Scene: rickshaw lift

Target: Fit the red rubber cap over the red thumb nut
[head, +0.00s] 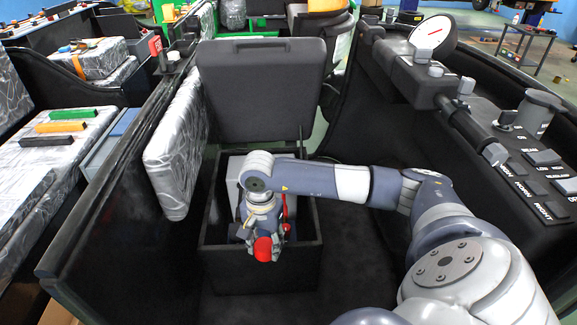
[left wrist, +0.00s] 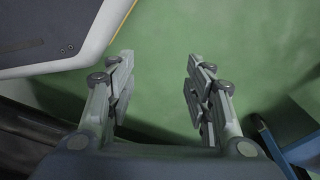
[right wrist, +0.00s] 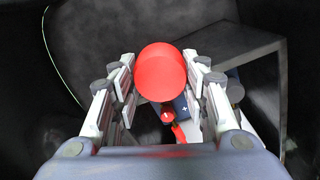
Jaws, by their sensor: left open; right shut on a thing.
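The red rubber cap (right wrist: 161,72) is round and sits between the fingertips of my right gripper (right wrist: 160,62), which is shut on it. In the head view the cap (head: 264,249) hangs at the end of my right gripper (head: 261,232), over the open black box. The red thumb nut (right wrist: 167,116) shows small just below the cap in the right wrist view, near a plus mark on a battery; the cap is apart from it in the picture. My left gripper (left wrist: 160,65) is open and empty above a green floor, outside the head view.
The black box (head: 262,280) has its lid (head: 262,90) raised behind my arm. A red cable (right wrist: 180,133) runs from the nut. A wrapped seat pad (head: 178,150) stands left of the box, and a control panel (head: 540,175) lies right.

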